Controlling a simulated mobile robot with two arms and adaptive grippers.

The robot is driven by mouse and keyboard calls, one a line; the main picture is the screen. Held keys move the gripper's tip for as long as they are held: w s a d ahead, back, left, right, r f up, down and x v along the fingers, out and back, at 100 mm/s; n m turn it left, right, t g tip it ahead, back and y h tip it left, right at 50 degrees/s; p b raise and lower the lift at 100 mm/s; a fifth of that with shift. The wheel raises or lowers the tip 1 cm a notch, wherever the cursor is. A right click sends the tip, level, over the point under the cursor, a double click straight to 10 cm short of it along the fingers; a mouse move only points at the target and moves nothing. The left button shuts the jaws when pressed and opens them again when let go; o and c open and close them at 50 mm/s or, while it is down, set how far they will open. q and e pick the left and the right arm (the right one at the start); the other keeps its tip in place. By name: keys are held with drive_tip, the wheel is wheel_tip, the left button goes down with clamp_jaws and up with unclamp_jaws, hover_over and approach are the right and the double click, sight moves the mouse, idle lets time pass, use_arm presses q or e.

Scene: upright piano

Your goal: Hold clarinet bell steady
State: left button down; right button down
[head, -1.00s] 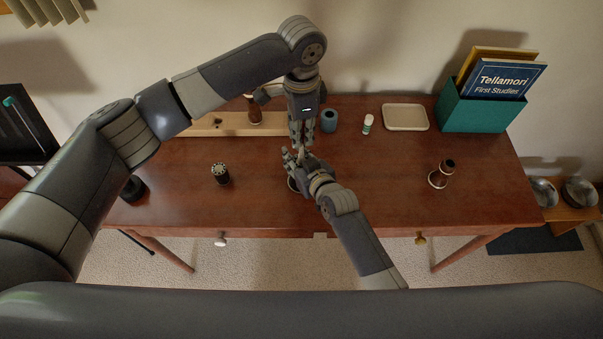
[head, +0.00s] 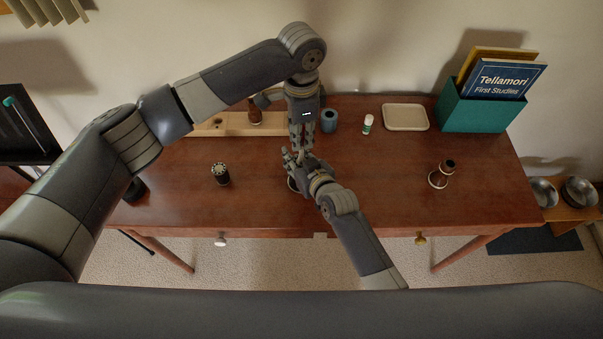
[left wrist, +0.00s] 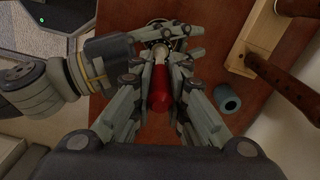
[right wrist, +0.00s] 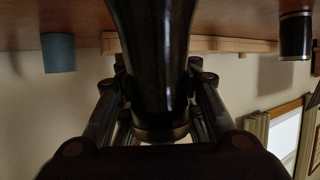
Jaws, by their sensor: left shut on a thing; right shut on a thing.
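A dark, flared clarinet bell with a metal ring shows large in the right wrist view (right wrist: 150,60). My right gripper (right wrist: 160,125) is shut around it; in the head view this gripper (head: 297,164) is low over the middle of the table and hides most of the bell. My left gripper (head: 301,150) points down right above it, its fingertips close to the right gripper. In the left wrist view the left gripper (left wrist: 160,75) is shut on a red rod-like thing (left wrist: 160,92) pointing at the bell. Whether the red thing enters the bell is hidden.
A wooden rack (head: 205,122), blue cylinder (head: 329,120), small white-and-green tube (head: 367,124), tray (head: 405,117) and teal box of books (head: 480,112) line the back.

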use_arm(q)
drive_tip(key=shift+r, duration=0.65)
use_arm(e)
drive_tip(key=shift+s+f, duration=0.1)
use_arm(q)
drive_tip(key=shift+r, duration=3.25)
use_arm(e)
drive_tip(key=c, duration=1.1)
unclamp_jaws()
drive_tip(key=shift+o, duration=0.2)
drive_tip(key=v, duration=1.2)
